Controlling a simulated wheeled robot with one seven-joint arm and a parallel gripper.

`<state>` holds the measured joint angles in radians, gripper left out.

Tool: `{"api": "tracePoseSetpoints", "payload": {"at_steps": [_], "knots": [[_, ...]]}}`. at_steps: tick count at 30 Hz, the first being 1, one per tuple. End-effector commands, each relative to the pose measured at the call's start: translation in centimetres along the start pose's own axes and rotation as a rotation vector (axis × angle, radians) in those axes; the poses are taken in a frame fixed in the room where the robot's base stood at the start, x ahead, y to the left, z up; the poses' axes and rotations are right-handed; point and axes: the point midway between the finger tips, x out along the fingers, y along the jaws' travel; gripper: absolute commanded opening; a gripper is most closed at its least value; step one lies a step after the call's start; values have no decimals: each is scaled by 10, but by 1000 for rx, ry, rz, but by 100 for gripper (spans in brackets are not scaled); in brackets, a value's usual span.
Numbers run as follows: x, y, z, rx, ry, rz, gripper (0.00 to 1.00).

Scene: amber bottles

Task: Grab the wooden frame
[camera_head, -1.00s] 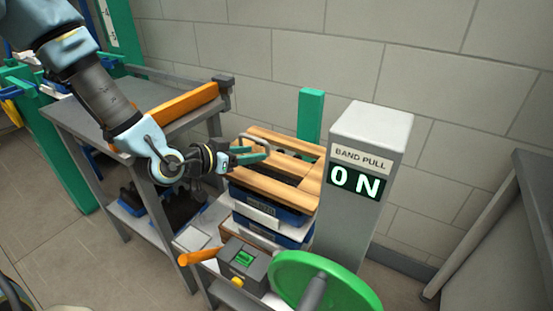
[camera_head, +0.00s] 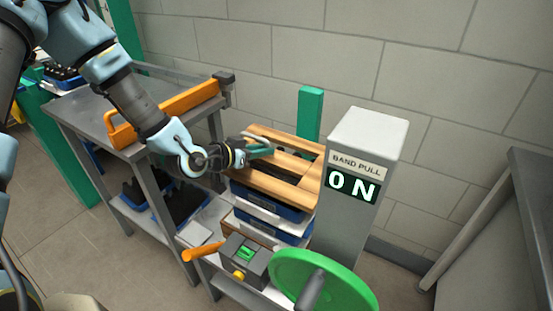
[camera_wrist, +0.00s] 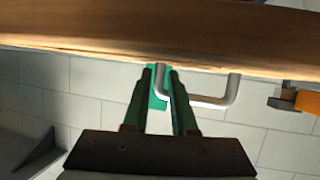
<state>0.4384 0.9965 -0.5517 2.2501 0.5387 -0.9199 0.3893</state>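The wooden frame (camera_head: 290,190) is a slatted, light-brown piece lying on stacked blue trays. My gripper (camera_head: 262,148) is at this handle, above the frame's left side. In the wrist view, the frame (camera_wrist: 110,35) spans the top, and the handle (camera_wrist: 212,104) hangs from its edge. My green fingers (camera_wrist: 161,72) are close together, with one leg of the handle between them. I cannot tell whether they press on it.
A grey pillar (camera_head: 368,140) reading "BAND PULL" and "ON" stands right of the frame. A green wheel (camera_head: 290,268) and a small control box (camera_head: 244,255) are in front. A grey table (camera_head: 85,110) with an orange-handled tool (camera_head: 180,105) is left. A green post (camera_head: 310,115) stands behind.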

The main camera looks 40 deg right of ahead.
Motion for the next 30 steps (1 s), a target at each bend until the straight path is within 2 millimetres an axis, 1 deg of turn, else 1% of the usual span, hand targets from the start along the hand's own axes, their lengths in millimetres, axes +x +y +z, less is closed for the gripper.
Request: {"api": "tracePoseSetpoints", "payload": {"at_steps": [1, 6, 30], "knots": [[0, 0, 0, 0, 0, 0, 18], [0, 0, 0, 0, 0, 0, 0], [0, 0, 0, 0, 0, 0, 0]]}}
